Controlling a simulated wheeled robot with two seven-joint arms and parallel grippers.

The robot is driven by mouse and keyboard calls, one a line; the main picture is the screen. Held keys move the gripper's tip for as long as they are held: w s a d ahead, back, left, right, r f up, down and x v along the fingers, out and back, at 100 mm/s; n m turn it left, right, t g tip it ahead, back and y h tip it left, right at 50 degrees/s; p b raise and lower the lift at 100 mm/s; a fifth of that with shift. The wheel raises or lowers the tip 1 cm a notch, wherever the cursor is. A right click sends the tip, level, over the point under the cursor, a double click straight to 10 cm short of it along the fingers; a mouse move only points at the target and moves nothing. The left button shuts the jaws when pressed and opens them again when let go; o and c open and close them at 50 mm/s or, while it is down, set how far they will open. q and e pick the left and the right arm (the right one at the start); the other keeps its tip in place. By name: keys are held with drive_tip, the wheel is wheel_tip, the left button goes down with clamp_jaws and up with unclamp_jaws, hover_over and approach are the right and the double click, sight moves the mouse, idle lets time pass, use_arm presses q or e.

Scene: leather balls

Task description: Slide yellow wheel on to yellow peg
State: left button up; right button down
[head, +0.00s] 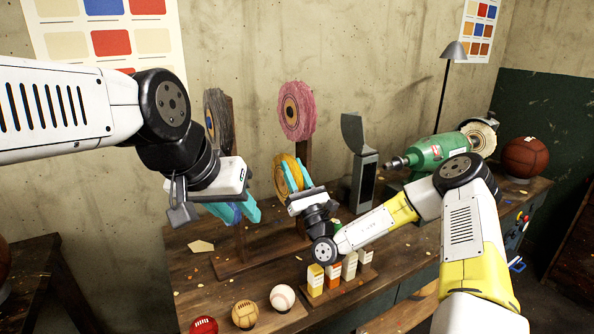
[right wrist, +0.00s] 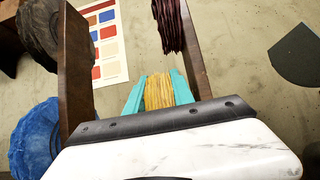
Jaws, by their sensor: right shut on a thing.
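The yellow wheel (head: 281,181) is in my right gripper (head: 299,190), just left of the right wooden post (head: 304,153) and below a pink wheel. In the right wrist view the wheel's ribbed yellow edge (right wrist: 159,92) sits between the two teal fingers, which are shut on it. The yellow peg cannot be made out, and I cannot tell whether the wheel is around it. My left gripper (head: 234,212) has its teal fingers apart, low in front of the left post (head: 238,160). A blue wheel (right wrist: 34,140) shows beside that post in the right wrist view.
The pink wheel (head: 297,110) and a grey wheel (head: 218,118) hang high on the posts. A green machine (head: 440,152) and a basketball (head: 525,157) stand right.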

drive_tip(key=shift+w+d, duration=0.45)
drive_tip(key=shift+d, duration=0.25)
drive_tip(key=shift+w+d, duration=0.4)
drive_tip(key=shift+d, duration=0.25)
idle(0.6)
drive_tip(key=shift+w+d+r, duration=0.1)
drive_tip(key=shift+w+d, duration=0.1)
drive_tip(key=shift+d, duration=0.05)
drive_tip(key=c, duration=1)
unclamp_jaws()
drive_tip(key=shift+g+y, duration=0.3)
drive_tip(key=s+d, duration=0.2)
drive_tip(key=s, duration=0.2)
drive_tip(key=s+d, duration=0.2)
drive_tip(key=s, duration=0.1)
drive_tip(key=s+d+f, duration=0.1)
drive_tip(key=s+d, duration=0.1)
drive_tip(key=s, duration=0.2)
drive_tip(key=shift+s+d, duration=0.1)
drive_tip(key=shift+s, duration=0.2)
